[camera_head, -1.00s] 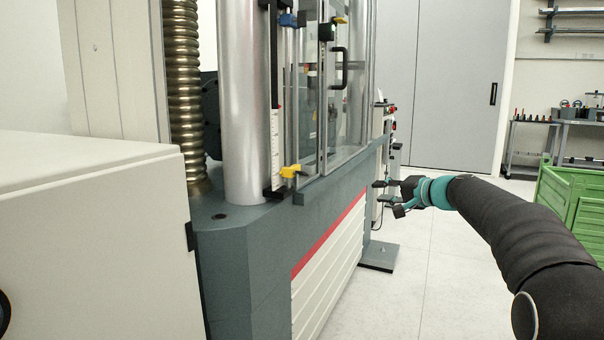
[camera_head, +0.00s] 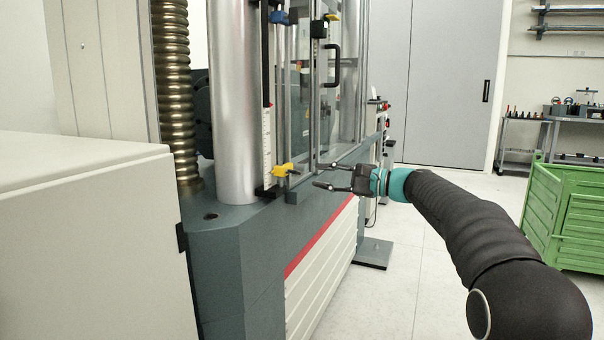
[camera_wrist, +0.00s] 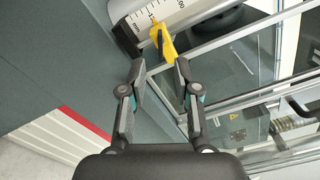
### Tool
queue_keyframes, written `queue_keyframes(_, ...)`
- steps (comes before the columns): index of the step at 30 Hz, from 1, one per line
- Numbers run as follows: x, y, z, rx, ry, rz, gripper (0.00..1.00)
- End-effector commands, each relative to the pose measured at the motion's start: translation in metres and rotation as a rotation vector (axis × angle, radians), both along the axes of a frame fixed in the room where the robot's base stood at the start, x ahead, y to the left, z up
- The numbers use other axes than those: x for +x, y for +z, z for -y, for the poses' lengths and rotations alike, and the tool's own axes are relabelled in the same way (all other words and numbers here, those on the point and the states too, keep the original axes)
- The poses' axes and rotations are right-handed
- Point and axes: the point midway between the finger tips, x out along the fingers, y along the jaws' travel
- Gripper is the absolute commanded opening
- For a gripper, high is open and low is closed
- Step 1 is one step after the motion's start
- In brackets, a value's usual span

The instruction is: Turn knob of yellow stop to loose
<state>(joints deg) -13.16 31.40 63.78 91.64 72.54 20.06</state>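The yellow stop (camera_head: 283,169) sits low on the vertical scale rail of the testing machine, just above the grey base. Its small dark knob (camera_head: 294,171) points toward my gripper. My gripper (camera_head: 316,175) is open and empty, to the right of the stop and apart from it. In the wrist view the yellow stop (camera_wrist: 163,41) shows just beyond and between the fingertips of my gripper (camera_wrist: 160,65), in front of the white scale (camera_wrist: 168,13). The knob's setting cannot be told.
A blue stop (camera_head: 279,17) sits higher on the rail. The glass door frame with its black handle (camera_head: 336,66) stands close behind my gripper. The machine's grey base (camera_head: 250,225) lies below. A green crate (camera_head: 565,215) stands at the right on open floor.

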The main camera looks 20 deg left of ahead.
Motion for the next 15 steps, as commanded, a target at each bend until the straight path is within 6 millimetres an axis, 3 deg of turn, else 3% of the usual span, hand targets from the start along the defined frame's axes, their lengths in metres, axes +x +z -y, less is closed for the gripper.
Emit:
queue_keyframes(7,0.003,0.0,-0.043,-0.001,0.001,0.001,0.31)
queue_keyframes(15,0.005,0.0,-0.066,-0.001,-0.001,0.001,0.31)
